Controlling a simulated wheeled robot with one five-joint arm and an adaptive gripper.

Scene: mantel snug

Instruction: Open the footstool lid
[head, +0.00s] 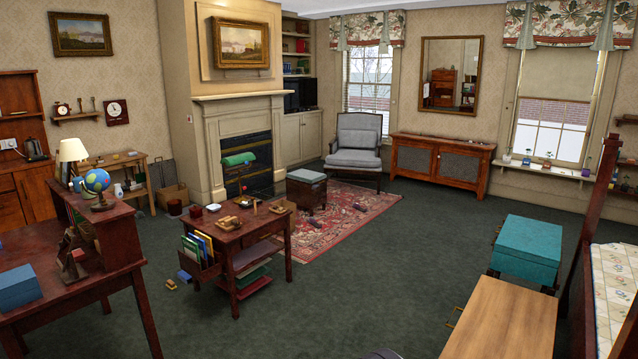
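A low footstool (307,196) with dark wooden sides stands on the red patterned rug, in front of the grey armchair and near the fireplace. Its padded grey-blue lid (307,175) lies flat and looks closed. My gripper is not in the head view.
A wooden side table (228,228) with books stands left of the footstool. A grey armchair (357,142) is behind it. Small dark items lie on the rug (345,222). A teal box (526,247) on legs and a wooden bench (503,318) stand right. Green carpet between is clear.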

